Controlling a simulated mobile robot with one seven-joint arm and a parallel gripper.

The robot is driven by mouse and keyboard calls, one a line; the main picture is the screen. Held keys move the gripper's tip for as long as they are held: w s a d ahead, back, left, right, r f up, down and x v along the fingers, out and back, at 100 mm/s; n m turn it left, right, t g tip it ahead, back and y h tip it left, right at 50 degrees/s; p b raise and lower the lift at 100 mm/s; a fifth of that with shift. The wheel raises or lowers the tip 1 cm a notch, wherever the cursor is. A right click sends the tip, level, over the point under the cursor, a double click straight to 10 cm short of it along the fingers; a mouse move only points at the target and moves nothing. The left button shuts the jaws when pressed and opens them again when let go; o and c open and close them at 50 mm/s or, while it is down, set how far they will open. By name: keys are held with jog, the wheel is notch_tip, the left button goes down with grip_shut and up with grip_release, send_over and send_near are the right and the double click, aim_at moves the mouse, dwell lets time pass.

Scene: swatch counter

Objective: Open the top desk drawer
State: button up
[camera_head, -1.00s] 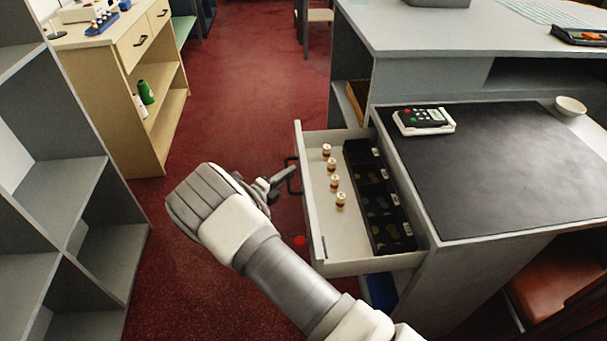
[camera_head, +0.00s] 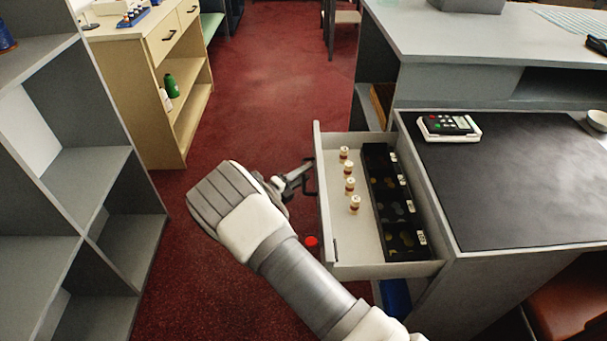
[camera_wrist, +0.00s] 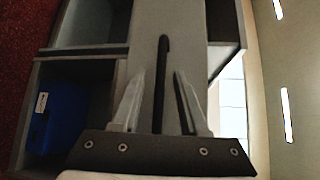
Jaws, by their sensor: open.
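The top desk drawer (camera_head: 350,238) stands pulled well out from the left side of the desk (camera_head: 470,262). Its dark bar handle (camera_head: 309,179) is on the drawer front and also shows in the wrist view (camera_wrist: 162,85). My gripper (camera_head: 303,172) is at the handle, outside the drawer front. In the wrist view my gripper (camera_wrist: 160,78) is open, with one finger on each side of the bar and gaps visible. Whether either finger touches it I cannot tell. Inside the drawer are several small spools (camera_head: 350,186) and a black divided tray (camera_head: 393,210).
A grey shelf unit (camera_head: 85,175) stands at the left, and a wooden cabinet (camera_head: 135,95) behind it. Red carpet (camera_head: 270,90) is clear between cabinet and desk. A keypad device (camera_head: 448,127) lies on the desk. A blue item (camera_wrist: 62,118) sits in the compartment below.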

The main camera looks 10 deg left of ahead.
jog(key=p+v, duration=0.2)
jog(key=v, duration=1.5)
jog(key=shift+s+p, duration=0.2)
jog(key=shift+p, duration=0.2)
jog(key=shift+a+r, duration=0.1)
jog(key=s+d+r+m+g+y, duration=0.2)
jog(key=d+r+m+g, duration=0.9)
jog(key=d+r+m, duration=1.25)
jog(key=s+d+r+m+t+y, duration=0.2)
jog(key=s+d+r+m+y, duration=0.3)
jog(key=s+m, duration=0.5)
jog(key=s+d+r+m+t+y, duration=0.1)
jog(key=s+d+r+m+y, duration=0.15)
jog(key=s+d+m, duration=0.6)
notch_tip(320, 180, up, 14)
jog(key=a+m+p, duration=0.2)
jog(key=m+p, duration=0.1)
jog(key=p, duration=1.1)
jog(key=shift+r+m+p, duration=0.2)
jog(key=shift+m+p, duration=0.1)
jog(key=shift+m, duration=0.1)
